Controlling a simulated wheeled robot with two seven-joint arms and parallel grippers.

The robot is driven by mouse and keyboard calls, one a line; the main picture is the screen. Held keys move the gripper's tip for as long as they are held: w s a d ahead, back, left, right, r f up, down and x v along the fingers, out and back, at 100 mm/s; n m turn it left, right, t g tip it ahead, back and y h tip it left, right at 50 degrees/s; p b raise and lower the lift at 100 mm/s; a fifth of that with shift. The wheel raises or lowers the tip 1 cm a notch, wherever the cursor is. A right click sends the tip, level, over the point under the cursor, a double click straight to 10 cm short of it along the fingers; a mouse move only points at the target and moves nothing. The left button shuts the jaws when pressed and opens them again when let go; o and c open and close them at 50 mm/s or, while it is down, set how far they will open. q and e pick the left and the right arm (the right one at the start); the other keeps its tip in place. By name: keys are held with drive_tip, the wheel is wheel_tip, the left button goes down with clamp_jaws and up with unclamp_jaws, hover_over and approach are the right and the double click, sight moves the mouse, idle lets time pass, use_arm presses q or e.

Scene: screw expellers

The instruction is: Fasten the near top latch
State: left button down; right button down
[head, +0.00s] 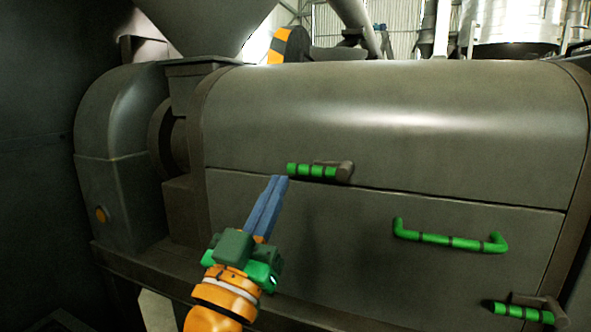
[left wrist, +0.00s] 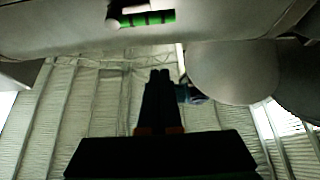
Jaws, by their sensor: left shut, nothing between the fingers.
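The near top latch (head: 318,171) is a green handle with dark bands on a grey pivot, at the seam between the machine's rounded upper cover and its front panel. Its handle lies about level and points left in the head view. In the left wrist view the latch (left wrist: 148,19) shows at the top edge. My left gripper (head: 280,180) has blue fingers, shut and empty, their tips just left of and slightly below the handle's left end. A small gap seems to separate them. The gripper also shows in the left wrist view (left wrist: 160,75). My right gripper is not in view.
A green bar handle (head: 450,241) is fixed on the front panel to the right. Another green latch (head: 522,312) sits at the lower right. A hopper (head: 205,22) rises at the upper left. The front panel left of the bar handle is bare.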

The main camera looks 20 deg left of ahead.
sight(299, 168)
use_arm(q)
drive_tip(key=shift+d, duration=0.15)
drive_tip(key=p+x, duration=0.5)
drive_tip(key=x, duration=0.4)
drive_tip(key=shift+w+f, duration=0.3)
drive_tip(key=shift+f, duration=0.3)
drive_tip(key=shift+w+f, duration=0.25)
drive_tip(key=shift+f, duration=0.35)
drive_tip(key=shift+w+f, duration=0.3)
drive_tip(key=shift+f, duration=0.25)
